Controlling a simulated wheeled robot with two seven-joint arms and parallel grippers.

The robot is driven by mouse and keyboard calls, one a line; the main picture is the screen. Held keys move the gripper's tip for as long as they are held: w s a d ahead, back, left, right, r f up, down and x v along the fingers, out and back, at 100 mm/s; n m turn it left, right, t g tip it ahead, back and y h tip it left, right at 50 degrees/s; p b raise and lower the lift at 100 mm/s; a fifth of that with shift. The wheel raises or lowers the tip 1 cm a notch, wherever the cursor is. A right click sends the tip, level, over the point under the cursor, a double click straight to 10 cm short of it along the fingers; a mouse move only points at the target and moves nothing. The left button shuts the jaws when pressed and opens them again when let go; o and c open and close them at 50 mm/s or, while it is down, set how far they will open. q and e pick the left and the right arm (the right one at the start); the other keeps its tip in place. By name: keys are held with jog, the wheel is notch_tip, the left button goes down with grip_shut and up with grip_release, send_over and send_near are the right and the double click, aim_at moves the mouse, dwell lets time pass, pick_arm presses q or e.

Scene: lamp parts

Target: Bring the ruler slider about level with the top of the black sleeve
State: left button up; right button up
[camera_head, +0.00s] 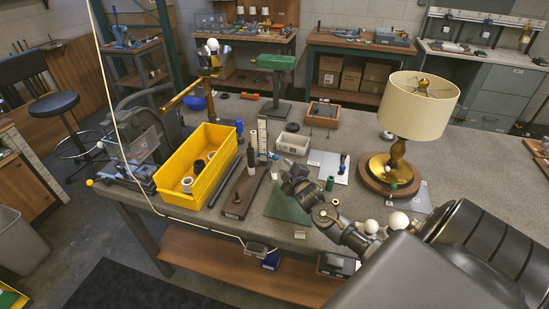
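An upright pale ruler (262,136) stands near the middle of the table, at the far end of a long dark-brown base (240,192). A small blue part (273,156), possibly the slider, shows low beside the ruler. A dark upright cylinder (251,158), which looks like the black sleeve, stands just left of the ruler. The slider's height against the sleeve top is too small to read. My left gripper is not in view.
A yellow bin (202,163) with several parts stands left of the brown base. A white tray (293,143) is behind the gripper. A brass lamp with a cream shade (417,104) stands at the right. White bulbs (398,220) lie near my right arm.

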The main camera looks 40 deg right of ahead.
aim_at(277, 158)
jog(key=x, duration=0.3)
jog(key=shift+w+d+f, duration=0.1)
jog(key=x, duration=0.5)
jog(key=shift+w+p, duration=0.25)
jog(key=shift+p, duration=0.05)
jog(key=shift+x, duration=0.75)
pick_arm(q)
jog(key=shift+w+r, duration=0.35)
pick_arm(e)
jog(key=shift+f, duration=0.15)
